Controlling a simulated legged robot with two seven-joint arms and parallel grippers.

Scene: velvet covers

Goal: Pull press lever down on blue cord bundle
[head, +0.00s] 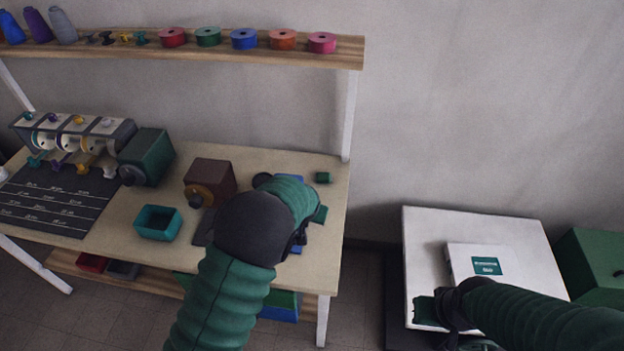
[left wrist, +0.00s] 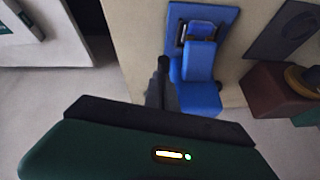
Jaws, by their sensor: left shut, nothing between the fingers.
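The blue press (left wrist: 205,22) stands on the wooden bench top in the left wrist view. It has a flat base, a grey metal part and a thick blue arm (left wrist: 200,62) that ends in a blue block. My left gripper (left wrist: 162,68) is shut and empty, with its dark fingertip close to the left side of the blue arm; I cannot tell whether they touch. In the head view my left arm hides most of the press, and the left gripper (head: 298,240) is partly hidden. I cannot make out a cord bundle. My right gripper (head: 437,312) is over the white table's front edge, its fingers unclear.
A brown box-shaped device (head: 208,180), a teal tray (head: 158,222) and a dark green machine (head: 147,157) stand left along the bench. A white box (head: 478,262) lies on the white table (head: 425,225).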

